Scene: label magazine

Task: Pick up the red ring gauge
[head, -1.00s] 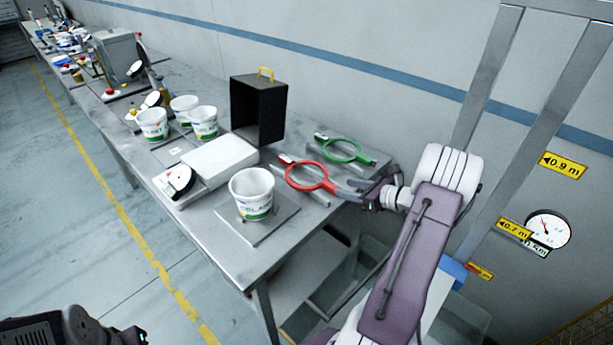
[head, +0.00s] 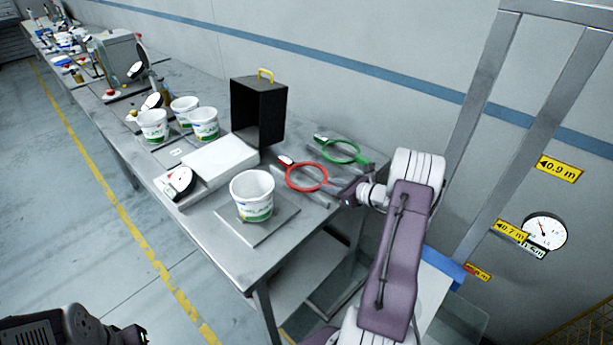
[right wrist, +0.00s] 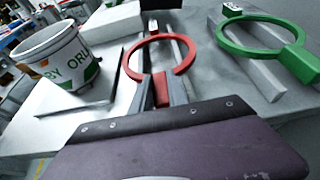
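The red ring gauge (head: 306,189) lies on grey rails near the right end of the steel table. My right gripper (head: 336,186) is at its right side, low over the table, partly hidden by my own wrist. In the right wrist view the ring gauge (right wrist: 185,62) lies straight ahead, its red handle pointing back at me. The fingers of my right gripper (right wrist: 161,90) stand either side of that handle, with narrow gaps showing; they look open. My left gripper (head: 134,334) is at the bottom left over the floor, dark and small; its fingers are unclear.
A green ring gauge (head: 341,141) lies close behind the red one on its own rails. A black open box (head: 270,105) with a yellow handle stands to the left. A white tub (head: 252,190) stands on a plate (head: 283,222) in front. A white scale (head: 215,160) is further left.

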